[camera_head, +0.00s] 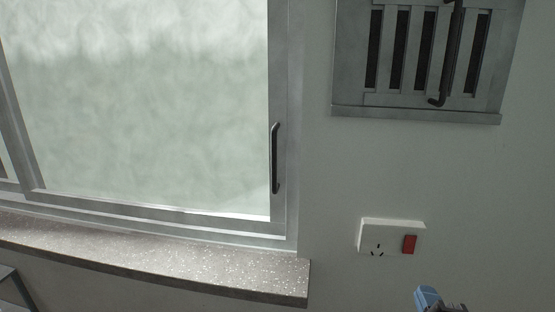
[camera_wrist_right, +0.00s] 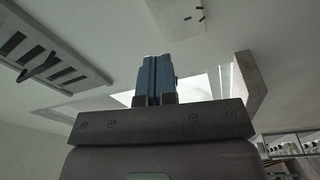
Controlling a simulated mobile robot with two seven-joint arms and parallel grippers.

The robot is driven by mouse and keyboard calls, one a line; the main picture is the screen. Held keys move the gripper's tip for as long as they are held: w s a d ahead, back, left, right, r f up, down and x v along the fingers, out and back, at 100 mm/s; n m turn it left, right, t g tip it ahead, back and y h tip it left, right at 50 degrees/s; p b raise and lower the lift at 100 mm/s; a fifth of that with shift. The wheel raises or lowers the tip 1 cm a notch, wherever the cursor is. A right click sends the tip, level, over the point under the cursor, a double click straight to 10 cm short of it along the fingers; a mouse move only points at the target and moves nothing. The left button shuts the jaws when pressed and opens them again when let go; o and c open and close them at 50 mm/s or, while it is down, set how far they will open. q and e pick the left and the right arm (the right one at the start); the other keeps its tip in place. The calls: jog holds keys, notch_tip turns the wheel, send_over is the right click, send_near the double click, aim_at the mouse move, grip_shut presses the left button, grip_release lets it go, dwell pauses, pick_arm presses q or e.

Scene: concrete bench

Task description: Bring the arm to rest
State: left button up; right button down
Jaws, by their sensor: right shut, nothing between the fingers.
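My right gripper (camera_head: 428,298) shows only as its blue fingertips at the bottom edge of the head view, below the wall socket and right of the sill. In the right wrist view my right gripper (camera_wrist_right: 155,78) has its blue fingers together, with nothing between them. The rest of the right arm is out of the head view. My left gripper does not show in either view.
A frosted window (camera_head: 150,110) with a dark handle (camera_head: 275,158) stands above a speckled sill (camera_head: 200,264). A socket with a red switch (camera_head: 385,236) is on the wall. A slatted vent panel (camera_head: 420,108) hangs at the upper right. The wall between is bare.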

jog(key=s+a+f+m+g+y, duration=0.15)
jog(key=f+m, duration=0.25)
jog(key=f, duration=0.4)
jog(key=s+f+m+g+y, duration=0.1)
jog(key=s+f+m+g, duration=0.2)
jog(key=f, duration=0.5)
jog(key=s+f+m+g, duration=0.2)
jog(key=s+f+m, duration=0.3)
jog(key=s+f, duration=0.3)
notch_tip(320, 180, down, 3)
jog(key=shift+a+r+m, duration=0.1)
jog(key=shift+a+m, duration=0.1)
jog(key=shift+m, duration=0.1)
jog(key=c, duration=1.8)
grip_release()
jog(key=shift+s+g, duration=0.1)
jog(key=shift+g, duration=0.15)
jog(key=shift+c, duration=0.2)
